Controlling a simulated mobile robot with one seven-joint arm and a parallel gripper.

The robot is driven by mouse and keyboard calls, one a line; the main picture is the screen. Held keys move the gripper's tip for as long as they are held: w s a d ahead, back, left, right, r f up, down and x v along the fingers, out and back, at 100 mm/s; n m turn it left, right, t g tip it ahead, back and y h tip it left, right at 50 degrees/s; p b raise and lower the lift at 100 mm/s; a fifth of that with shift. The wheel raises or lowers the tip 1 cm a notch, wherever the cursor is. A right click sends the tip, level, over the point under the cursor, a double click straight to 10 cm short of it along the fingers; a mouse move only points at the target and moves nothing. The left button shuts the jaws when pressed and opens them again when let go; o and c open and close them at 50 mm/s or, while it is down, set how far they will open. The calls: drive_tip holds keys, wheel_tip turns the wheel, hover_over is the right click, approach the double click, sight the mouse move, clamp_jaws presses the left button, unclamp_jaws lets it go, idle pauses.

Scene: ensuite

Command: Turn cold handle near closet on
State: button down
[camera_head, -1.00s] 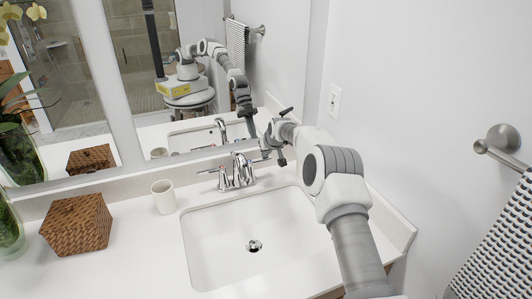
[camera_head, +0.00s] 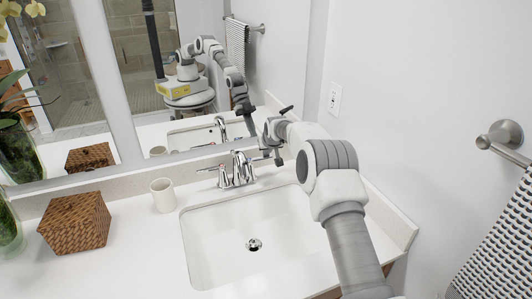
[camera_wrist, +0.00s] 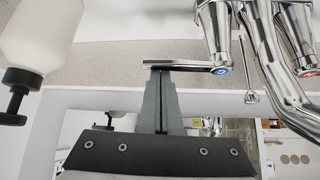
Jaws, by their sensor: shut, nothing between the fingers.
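The chrome faucet (camera_head: 237,171) stands behind the sink, with a lever handle on each side. Its right handle (camera_head: 262,158), on the side toward the right wall, carries a blue dot. In the wrist view this cold handle (camera_wrist: 190,66) is a chrome lever running sideways. My gripper (camera_head: 279,160) is at the outer end of this lever. In the wrist view my gripper (camera_wrist: 161,76) is shut and empty, its tips right by the lever's free end; I cannot tell whether they touch it. My arm hides part of the counter behind it.
A white bottle with a black pump (camera_wrist: 40,40) stands close beside my gripper. The sink basin (camera_head: 210,250) lies in front of the faucet. A white cup (camera_head: 163,196) and a wicker box (camera_head: 76,222) stand to the left. The mirror rises behind.

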drive_tip(key=s+m+h+b, duration=0.1)
drive_tip(key=m+h+b, duration=0.1)
drive_tip(key=b, duration=0.1)
drive_tip(key=shift+s+f+m+b, duration=0.25)
drive_tip(key=shift+s+m+b, duration=0.05)
drive_tip(key=shift+s+m, duration=0.1)
drive_tip(key=shift+s+r+m+h+b, duration=0.2)
drive_tip(key=shift+s+m+h+b, duration=0.6)
drive_tip(key=shift+s+m+b, duration=0.9)
drive_tip(key=shift+w+r+n+b, duration=0.1)
drive_tip(key=shift+w+n+b, duration=0.05)
drive_tip(key=shift+n+b, duration=0.3)
